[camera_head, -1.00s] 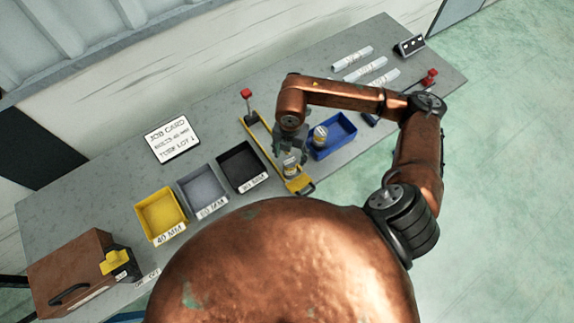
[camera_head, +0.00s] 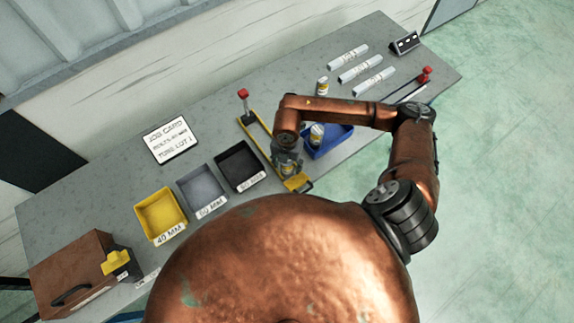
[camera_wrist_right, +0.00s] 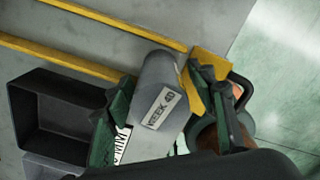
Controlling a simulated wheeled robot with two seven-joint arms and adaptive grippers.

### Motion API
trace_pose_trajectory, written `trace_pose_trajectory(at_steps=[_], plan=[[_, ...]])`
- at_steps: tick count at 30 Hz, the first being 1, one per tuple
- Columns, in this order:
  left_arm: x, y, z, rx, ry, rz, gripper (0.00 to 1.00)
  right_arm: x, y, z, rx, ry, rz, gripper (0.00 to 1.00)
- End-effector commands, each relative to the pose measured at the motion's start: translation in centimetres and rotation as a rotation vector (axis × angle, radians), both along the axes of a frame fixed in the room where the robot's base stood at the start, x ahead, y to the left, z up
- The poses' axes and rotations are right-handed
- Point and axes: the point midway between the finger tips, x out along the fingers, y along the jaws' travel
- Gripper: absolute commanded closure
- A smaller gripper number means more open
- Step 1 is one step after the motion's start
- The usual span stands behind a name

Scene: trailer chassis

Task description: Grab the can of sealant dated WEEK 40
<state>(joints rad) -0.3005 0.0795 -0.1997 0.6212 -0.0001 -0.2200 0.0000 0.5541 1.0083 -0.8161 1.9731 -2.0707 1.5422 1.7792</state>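A grey can labelled WEEK 40 (camera_wrist_right: 160,95) stands between the green-padded fingers of my right gripper (camera_wrist_right: 165,100) in the right wrist view. A strip of yellow shows between the can and one finger, and part of a bin label shows on the other side, so the fingers look open around it. In the head view my right gripper (camera_head: 288,160) is low over the yellow-railed fixture and hides most of this can. Another can (camera_head: 317,133) stands in the blue tray, and a third (camera_head: 322,86) stands behind my right arm; their dates are unreadable. My left gripper is out of view.
The blue tray (camera_head: 341,143) is right of my gripper. A black bin (camera_head: 240,165), a grey bin (camera_head: 203,190) and a yellow bin (camera_head: 160,214) stand to the left. A red-topped post (camera_head: 243,94) rises behind. White tubes (camera_head: 358,68) lie at the back right.

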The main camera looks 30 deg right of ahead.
Motion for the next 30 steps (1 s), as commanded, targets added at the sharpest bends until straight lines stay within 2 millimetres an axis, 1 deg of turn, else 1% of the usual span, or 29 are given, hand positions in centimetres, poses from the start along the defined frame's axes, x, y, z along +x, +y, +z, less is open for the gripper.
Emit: trace_pose_trajectory(at_steps=[1, 2, 19, 26, 30], plan=[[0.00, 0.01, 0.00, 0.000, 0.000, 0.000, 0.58, 0.00, 0.01, 0.01, 0.000, 0.000, 0.000, 0.54], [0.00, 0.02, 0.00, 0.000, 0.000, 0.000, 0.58, 0.00, 0.01, 0.02, 0.000, 0.000, 0.000, 0.56], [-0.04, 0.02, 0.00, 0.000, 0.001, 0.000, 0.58, 0.01, 0.01, 0.04, 0.000, 0.000, 0.000, 0.96], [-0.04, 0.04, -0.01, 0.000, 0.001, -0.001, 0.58, 0.03, 0.03, 0.10, 0.001, -0.001, 0.000, 0.97], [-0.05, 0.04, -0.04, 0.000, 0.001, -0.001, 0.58, 0.06, 0.02, 0.52, 0.001, -0.001, 0.000, 0.97]])
